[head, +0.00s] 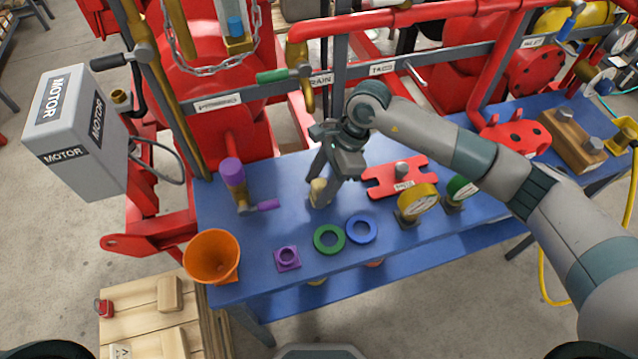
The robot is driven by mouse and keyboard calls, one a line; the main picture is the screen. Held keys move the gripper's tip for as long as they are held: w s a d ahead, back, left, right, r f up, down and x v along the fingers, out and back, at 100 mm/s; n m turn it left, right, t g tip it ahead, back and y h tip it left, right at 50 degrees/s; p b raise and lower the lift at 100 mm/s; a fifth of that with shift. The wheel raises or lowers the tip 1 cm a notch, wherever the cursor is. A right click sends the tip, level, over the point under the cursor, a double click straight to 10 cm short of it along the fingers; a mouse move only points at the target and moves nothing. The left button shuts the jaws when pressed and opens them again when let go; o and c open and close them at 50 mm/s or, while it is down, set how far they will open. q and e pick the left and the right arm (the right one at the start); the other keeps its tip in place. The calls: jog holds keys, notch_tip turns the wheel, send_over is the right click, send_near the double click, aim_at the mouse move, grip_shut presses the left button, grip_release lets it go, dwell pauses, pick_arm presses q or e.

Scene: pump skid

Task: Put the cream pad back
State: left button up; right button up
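A small cream piece (318,193), which looks like the cream pad, is at the fingertips of my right gripper (323,180), over the middle of the blue bench. The gripper points down and its fingers partly hide the piece. I cannot tell whether the fingers are closed on it, or whether it rests on the bench top. My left gripper is not in view.
On the blue bench (300,286) are a purple-topped valve (233,173), orange funnel (211,257), purple flanged piece (287,258), green ring (328,239), blue ring (361,229), red plate (385,183) and gauges (417,201). Red pipework stands behind. A wooden crate (140,325) is at lower left.

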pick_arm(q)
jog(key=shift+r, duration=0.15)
pick_arm(e)
jog(key=shift+r, duration=0.1)
jog(key=shift+r+p, duration=0.15)
jog(key=shift+p, duration=0.2)
jog(key=shift+w+d+r+b, duration=0.1)
jog(key=shift+d+r+b, duration=0.15)
jog(key=shift+b, duration=0.1)
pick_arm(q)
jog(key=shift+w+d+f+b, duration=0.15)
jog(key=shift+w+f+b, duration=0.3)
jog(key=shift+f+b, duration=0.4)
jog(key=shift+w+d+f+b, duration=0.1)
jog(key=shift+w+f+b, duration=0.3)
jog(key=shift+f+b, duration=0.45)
pick_arm(e)
jog(key=v, duration=1.1)
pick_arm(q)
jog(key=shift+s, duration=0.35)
pick_arm(e)
jog(key=shift+a+r, duration=0.1)
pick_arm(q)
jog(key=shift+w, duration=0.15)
